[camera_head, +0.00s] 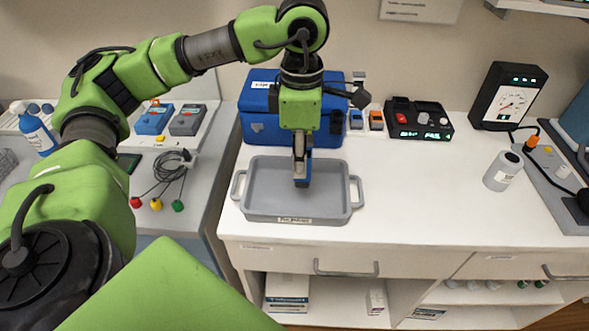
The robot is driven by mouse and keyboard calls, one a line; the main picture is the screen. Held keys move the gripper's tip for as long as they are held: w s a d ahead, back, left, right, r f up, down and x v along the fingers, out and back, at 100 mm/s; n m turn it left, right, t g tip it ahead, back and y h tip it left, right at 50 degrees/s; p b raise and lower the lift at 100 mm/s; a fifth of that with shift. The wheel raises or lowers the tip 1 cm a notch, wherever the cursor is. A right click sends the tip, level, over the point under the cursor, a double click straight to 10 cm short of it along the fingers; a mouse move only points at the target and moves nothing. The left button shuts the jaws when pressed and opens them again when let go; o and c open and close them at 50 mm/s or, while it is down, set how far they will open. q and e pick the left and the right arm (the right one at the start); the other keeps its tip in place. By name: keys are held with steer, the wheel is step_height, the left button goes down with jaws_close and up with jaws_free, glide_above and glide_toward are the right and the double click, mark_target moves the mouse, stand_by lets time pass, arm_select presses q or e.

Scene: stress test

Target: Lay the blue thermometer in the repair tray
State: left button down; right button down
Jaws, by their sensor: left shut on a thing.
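The grey repair tray (266,208) lies on the white counter, with a handle at each side and a label on its front wall. My left gripper (300,152) points down over the tray and is shut on the blue thermometer (308,165). The thermometer hangs roughly upright, its dark lower end over the tray floor. I cannot tell whether that end touches the floor. The gripper hides part of the thermometer. My right gripper is not in view.
A blue box (262,127) stands right behind the tray. A small blue device (356,120), an orange device (376,120) and a black display unit (418,120) stand to its right. The counter between tray and bottle is clear.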

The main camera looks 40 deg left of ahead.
arm_select(q)
steer(key=a+f, duration=0.1)
steer(key=f, duration=0.1)
steer(key=w+f+p, duration=0.1)
steer(key=f, duration=0.1)
steer(key=w+a+f, duration=0.1)
steer(key=f, duration=0.1)
steer(key=shift+a+f, duration=0.2)
steer(key=shift+a, duration=0.1)
steer(key=shift+f, duration=0.25)
steer(key=shift+f, duration=0.2)
steer(key=c, duration=1.9)
jaws_free()
steer(key=shift+r, duration=0.1)
